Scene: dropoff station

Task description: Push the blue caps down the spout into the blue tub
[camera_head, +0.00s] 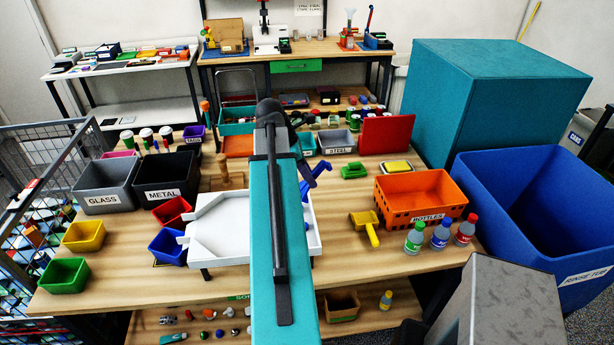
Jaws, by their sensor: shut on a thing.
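A white sorting tray (222,222) stands at mid-table, with a narrowing spout on its left side. The small blue tub (168,247) sits by the spout's lower left end; a red tub (172,211) sits just behind it. I make out no blue caps on the visible part of the tray. My own teal arm link crosses the tray and hides its middle. A blue tool-like piece (316,172) shows just right of the arm, above the tray's right part.
Yellow (83,237) and green (65,275) tubs stand at the left edge. Grey GLASS (103,197) and black METAL (166,190) bins stand behind. A yellow scoop (366,226), an orange BOTTLES crate (420,200) and three bottles are to the right.

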